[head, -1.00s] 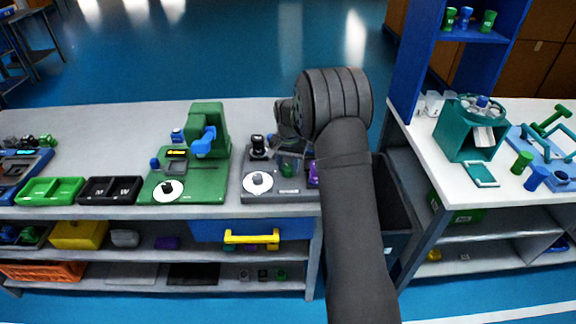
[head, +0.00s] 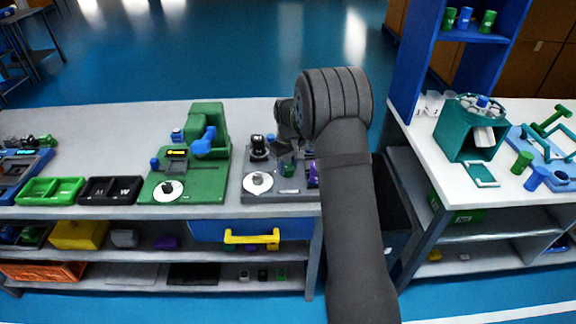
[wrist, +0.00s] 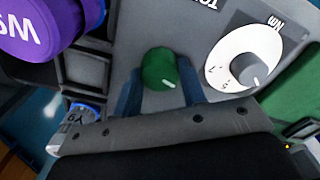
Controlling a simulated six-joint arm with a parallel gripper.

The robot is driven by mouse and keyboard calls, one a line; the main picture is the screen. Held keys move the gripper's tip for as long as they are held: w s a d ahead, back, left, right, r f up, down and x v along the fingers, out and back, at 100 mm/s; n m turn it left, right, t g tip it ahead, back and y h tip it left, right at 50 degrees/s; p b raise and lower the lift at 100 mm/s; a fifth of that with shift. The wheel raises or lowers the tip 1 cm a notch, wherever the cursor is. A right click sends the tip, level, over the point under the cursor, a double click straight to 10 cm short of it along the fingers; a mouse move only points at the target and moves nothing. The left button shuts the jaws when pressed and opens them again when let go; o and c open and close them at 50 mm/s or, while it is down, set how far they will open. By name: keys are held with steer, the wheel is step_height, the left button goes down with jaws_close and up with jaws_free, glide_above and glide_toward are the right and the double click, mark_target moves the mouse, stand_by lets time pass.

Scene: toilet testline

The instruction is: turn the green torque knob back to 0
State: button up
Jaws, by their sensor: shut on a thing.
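A round green knob (wrist: 160,68) with a white mark on its top sits between the two blue fingers of my gripper (wrist: 160,88) in the wrist view. My gripper is shut on it. In the head view the green knob (head: 287,168) is partly hidden below my gripper (head: 288,150), at the back right of the grey station (head: 262,196). A white dial (wrist: 232,62) with a small grey pointer knob and "NM" lettering lies to the right in the wrist view. It also shows on the grey station in the head view (head: 257,184).
A purple cylinder (wrist: 40,28) is close to my gripper in the wrist view. A dark upright part (head: 258,148) stands at the grey station's back left. A green station (head: 205,187) with its own white dial stands to the left, beside black (head: 92,198) and green bins.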

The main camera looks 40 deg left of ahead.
mark_target(288, 167)
steer(key=shift+n, duration=1.1)
steer(key=o, duration=1)
step_height(288, 167, up, 17)
steer(key=shift+r, duration=0.2)
